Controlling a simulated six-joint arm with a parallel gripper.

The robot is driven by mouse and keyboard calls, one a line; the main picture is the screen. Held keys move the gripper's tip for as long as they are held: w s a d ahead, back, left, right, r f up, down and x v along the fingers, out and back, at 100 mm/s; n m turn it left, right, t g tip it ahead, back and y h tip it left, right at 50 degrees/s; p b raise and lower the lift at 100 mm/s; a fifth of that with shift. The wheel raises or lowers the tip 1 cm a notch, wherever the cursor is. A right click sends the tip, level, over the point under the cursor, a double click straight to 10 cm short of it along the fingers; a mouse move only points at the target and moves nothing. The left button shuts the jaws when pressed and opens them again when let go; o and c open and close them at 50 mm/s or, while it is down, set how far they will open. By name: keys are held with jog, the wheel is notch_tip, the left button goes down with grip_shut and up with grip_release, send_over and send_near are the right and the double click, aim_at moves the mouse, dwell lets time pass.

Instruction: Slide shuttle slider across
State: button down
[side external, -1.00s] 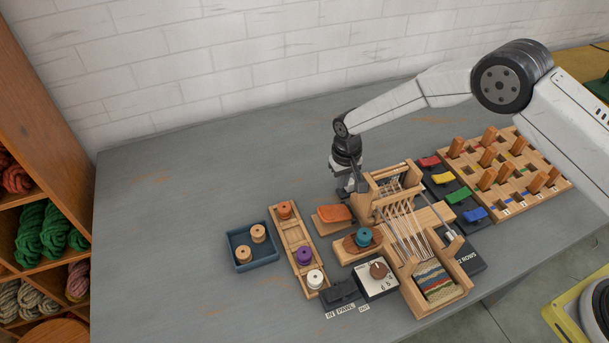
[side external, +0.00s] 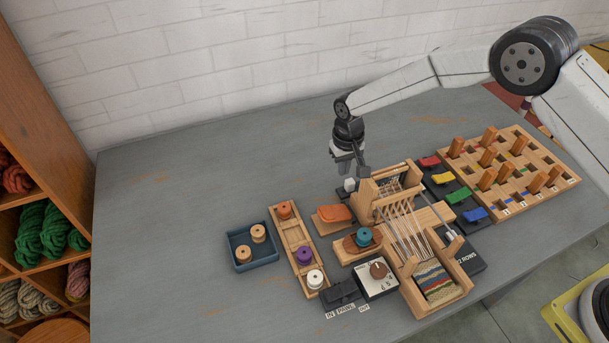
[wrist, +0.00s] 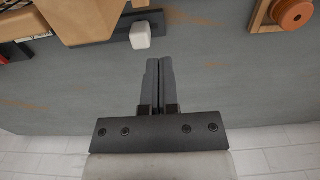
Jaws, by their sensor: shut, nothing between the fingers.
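A white knob (side external: 349,184) stands on a dark rail behind the left post of the wooden loom (side external: 375,187); it looks like the shuttle slider. In the wrist view the white knob (wrist: 140,36) sits on its dark rail (wrist: 148,16) at the top, near the loom's wooden frame (wrist: 85,18). My gripper (side external: 361,173) is above and behind the knob, near the loom's back. In the wrist view my gripper (wrist: 159,62) is shut and empty, its tips apart from the knob. Part of the rail is hidden by the loom.
An orange piece (side external: 335,213) on a wooden block stands left of the loom. A spool rack (side external: 293,238) and a blue tray (side external: 238,261) lie farther left. Coloured levers (side external: 458,195) and a pegboard (side external: 525,190) stand right. The table behind and left is clear.

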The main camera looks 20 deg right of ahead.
jog(key=shift+r, duration=1.6)
jog(key=s+d+r+t, duration=0.1)
jog(key=s+d+r, duration=0.8)
jog(key=d, duration=0.1)
jog(key=s+d+r, duration=0.1)
jog(key=s+d, duration=0.2)
jog(key=s, duration=0.5)
jog(key=s+d+r+t, duration=0.1)
jog(key=s+d, duration=0.3)
jog(key=s, duration=0.3)
jog(key=shift+s+r+t, duration=0.15)
jog(key=shift+s+t, duration=0.15)
jog(key=shift+s, duration=0.05)
jog(key=shift+w+a, duration=0.1)
jog(key=shift+w, duration=0.05)
